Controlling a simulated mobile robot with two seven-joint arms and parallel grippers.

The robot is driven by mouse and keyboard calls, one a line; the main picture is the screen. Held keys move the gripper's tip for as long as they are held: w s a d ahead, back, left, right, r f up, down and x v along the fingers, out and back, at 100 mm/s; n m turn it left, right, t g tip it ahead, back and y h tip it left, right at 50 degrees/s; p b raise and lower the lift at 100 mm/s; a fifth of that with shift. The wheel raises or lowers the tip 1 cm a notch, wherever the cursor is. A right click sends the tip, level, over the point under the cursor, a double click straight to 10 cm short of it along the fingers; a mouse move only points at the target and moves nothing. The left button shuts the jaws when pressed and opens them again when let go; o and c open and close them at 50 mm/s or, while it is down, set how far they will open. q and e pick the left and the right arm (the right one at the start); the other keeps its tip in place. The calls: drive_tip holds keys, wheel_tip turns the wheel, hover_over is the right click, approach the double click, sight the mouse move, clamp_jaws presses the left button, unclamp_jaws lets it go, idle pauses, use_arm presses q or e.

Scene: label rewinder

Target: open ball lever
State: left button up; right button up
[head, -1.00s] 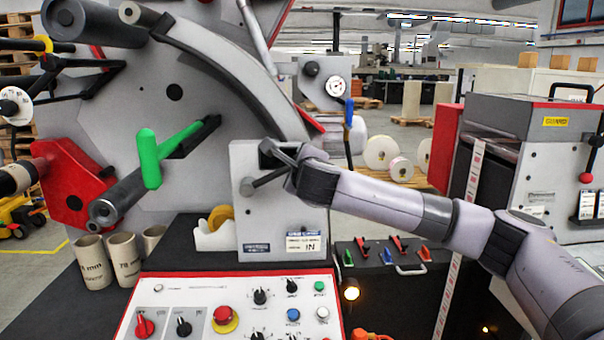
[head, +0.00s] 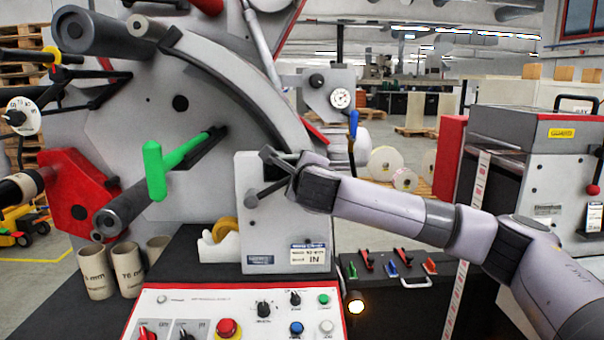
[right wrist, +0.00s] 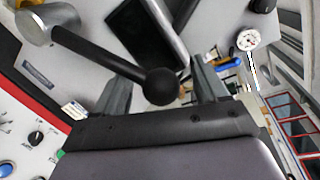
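The ball lever is a black rod with a round black ball end, on a grey metal hub. In the head view the lever (head: 268,189) sticks out from the grey box front, its ball end hidden by my gripper. In the right wrist view the ball (right wrist: 161,86) sits between my right gripper's two fingers, with visible gaps on both sides. My right gripper (head: 280,160) is open around the ball end, also seen in the right wrist view (right wrist: 162,84). My left gripper is not in view.
A red-edged control panel (head: 185,300) with knobs and buttons lies below the grey box (head: 285,235). A green-handled bar (head: 155,170) and cardboard cores (head: 128,268) are to the left. A tape dispenser (head: 215,256) stands beside the box.

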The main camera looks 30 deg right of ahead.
drive_tip(key=shift+s+a, duration=0.1)
drive_tip(key=shift+a, duration=0.05)
drive_tip(key=shift+s+a, duration=0.1)
drive_tip(key=shift+s, duration=0.1)
drive_tip(key=b+v, duration=0.1)
drive_tip(key=v, duration=0.5)
drive_tip(key=shift+s, duration=0.2)
idle(0.4)
drive_tip(key=s+a+f+m+g+y, duration=0.1)
drive_tip(key=s+a+f+m+y, duration=0.3)
drive_tip(key=a+f+m, duration=0.75)
drive_tip(key=s+a+f+m+g+y, duration=0.15)
drive_tip(key=a+f+m+y, duration=0.5)
drive_tip(key=f, duration=1.05)
drive_tip(key=s+d+f+m+g+h, duration=0.1)
drive_tip(key=s+d+f+m, duration=0.1)
drive_tip(key=s+f+m, duration=1.7)
drive_tip(key=s+m, duration=0.3)
drive_tip(key=m, duration=0.2)
drive_tip(key=shift+f+g, duration=0.25)
drive_tip(key=shift+g, duration=0.1)
